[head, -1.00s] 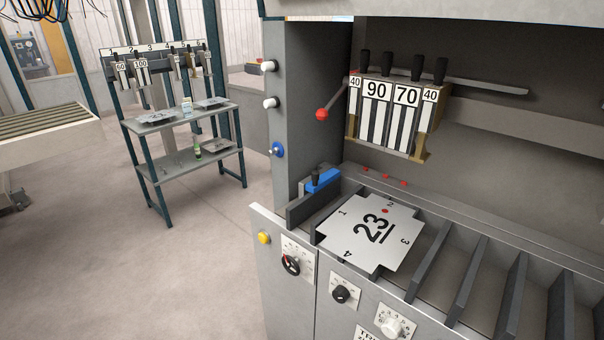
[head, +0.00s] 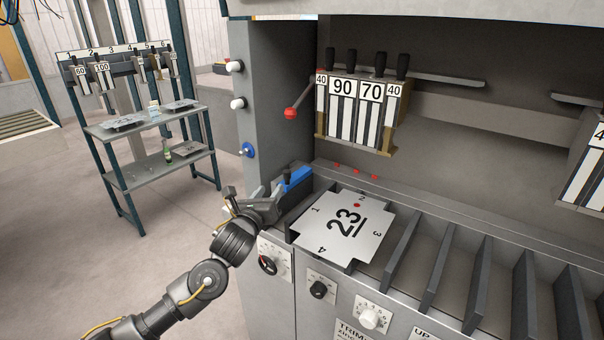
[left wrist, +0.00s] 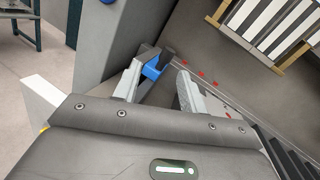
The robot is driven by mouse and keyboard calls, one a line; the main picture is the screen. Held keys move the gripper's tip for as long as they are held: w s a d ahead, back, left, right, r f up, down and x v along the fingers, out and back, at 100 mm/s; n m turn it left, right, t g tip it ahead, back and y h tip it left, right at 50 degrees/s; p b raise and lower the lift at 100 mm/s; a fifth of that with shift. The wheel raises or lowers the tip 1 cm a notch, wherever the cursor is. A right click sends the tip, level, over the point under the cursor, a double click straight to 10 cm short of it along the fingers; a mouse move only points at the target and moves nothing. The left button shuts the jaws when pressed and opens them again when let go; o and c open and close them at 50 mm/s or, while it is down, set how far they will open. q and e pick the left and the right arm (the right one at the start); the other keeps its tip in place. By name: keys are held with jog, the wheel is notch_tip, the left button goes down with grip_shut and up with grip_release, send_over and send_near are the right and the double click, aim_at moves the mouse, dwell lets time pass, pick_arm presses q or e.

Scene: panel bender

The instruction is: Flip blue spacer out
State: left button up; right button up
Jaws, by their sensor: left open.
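The blue spacer (head: 294,179) sits at the left end of the panel bender's bed, beside the inner side wall, with a dark upright handle on it. My left gripper (head: 268,192) is open just in front of it, to its left in the head view. In the left wrist view the blue spacer (left wrist: 153,70) shows between the tips of my open left gripper (left wrist: 158,78), nearer the left finger. I cannot tell whether a finger touches it. My right gripper is not in view.
A cross-shaped metal sheet marked 23 (head: 345,228) lies on the bed right of the spacer. Dark upright ribs (head: 435,265) continue rightward. Numbered tool blocks (head: 358,112) hang above, with a red-knobbed lever (head: 291,113) beside them. A rack (head: 130,128) stands at the back left.

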aim_at(286, 174)
pick_arm(q)
jog(key=w+d+m, duration=0.1)
jog(key=w, duration=0.1)
jog(key=w+d+m+p, duration=0.1)
jog(key=w+d, duration=0.1)
jog(key=w, duration=0.1)
jog(key=w+d+m, duration=0.1)
jog(key=w, duration=0.1)
jog(key=shift+w+d+r, duration=0.15)
jog(key=shift+w+r, duration=0.2)
jog(key=shift+x, duration=1)
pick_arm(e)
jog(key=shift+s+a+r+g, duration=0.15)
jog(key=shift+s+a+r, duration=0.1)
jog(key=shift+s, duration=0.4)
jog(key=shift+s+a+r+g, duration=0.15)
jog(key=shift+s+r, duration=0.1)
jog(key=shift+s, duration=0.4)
pick_arm(q)
grip_shut()
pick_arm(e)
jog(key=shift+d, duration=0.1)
